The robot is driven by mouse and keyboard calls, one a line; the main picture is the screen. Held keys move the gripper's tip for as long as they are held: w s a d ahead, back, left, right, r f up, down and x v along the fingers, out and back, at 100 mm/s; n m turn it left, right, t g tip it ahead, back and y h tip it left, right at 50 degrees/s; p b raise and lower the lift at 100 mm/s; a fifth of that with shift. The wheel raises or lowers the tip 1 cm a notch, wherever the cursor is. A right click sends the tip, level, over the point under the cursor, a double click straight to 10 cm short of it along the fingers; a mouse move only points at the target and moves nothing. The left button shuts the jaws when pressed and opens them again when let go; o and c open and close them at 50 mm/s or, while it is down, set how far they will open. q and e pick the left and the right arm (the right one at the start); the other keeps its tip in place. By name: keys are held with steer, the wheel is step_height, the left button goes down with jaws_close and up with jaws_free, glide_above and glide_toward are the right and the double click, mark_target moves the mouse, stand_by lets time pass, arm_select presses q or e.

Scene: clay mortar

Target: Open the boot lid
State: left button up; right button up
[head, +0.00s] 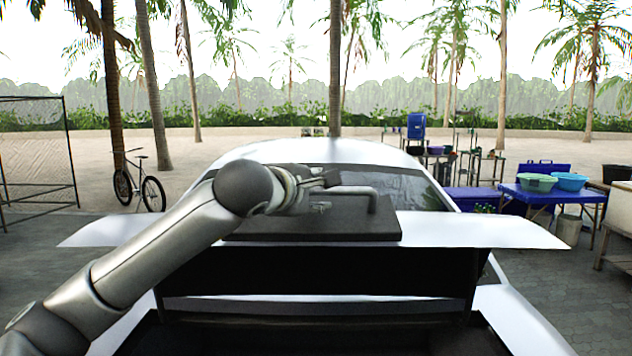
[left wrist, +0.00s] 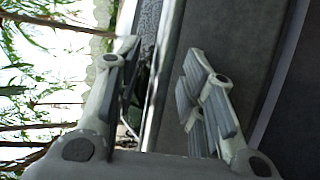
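The white boot lid (head: 480,230) of the car is raised and spans the middle of the head view, with the dark open boot below it. A dark panel (head: 310,228) with a grey bar-like handle (head: 372,196) sits on the lid. My left arm reaches over the lid from the left. My left gripper (head: 322,192) is at the handle's left end, above the panel. In the left wrist view its fingers (left wrist: 163,58) are apart, with a pale edge and dark grey surface behind them. I cannot tell whether they touch anything. My right gripper is not in view.
The car's roof and rear window (head: 405,187) lie beyond the lid. A blue table (head: 550,194) with basins (head: 570,181) stands at the right. A bicycle (head: 140,188) and a wire frame (head: 40,160) stand at the left.

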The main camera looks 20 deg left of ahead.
arm_select(q)
steer(key=shift+w+f, duration=0.2)
steer(key=shift+w, duration=0.2)
steer(key=shift+c, duration=0.2)
jaws_close()
steer(key=shift+f, duration=0.1)
